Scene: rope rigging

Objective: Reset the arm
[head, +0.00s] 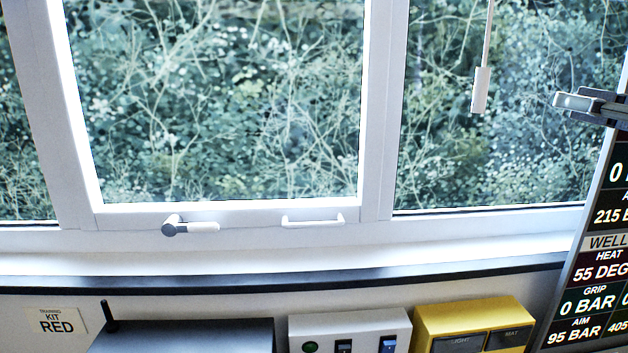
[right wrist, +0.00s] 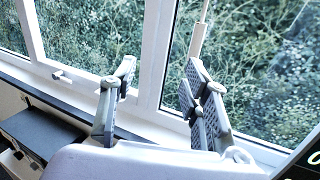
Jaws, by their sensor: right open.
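My right gripper (head: 580,103) shows at the right edge of the head view, in front of the window and above the dark display. Part of it is cut off by the frame edge. In the right wrist view its two fingers (right wrist: 160,78) stand well apart with nothing between them, so it is open and empty. A hanging cord with a pale pull (head: 480,90) is to the left of the gripper in the head view, apart from it. My left gripper is in neither view.
A white-framed window has a lever handle (head: 190,227) and a white bar (head: 313,221). Below are a dark box (head: 190,336), a white switch box (head: 350,324) and a yellow box (head: 470,318). A dark display (head: 597,270) stands at right. The space before the window's middle is clear.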

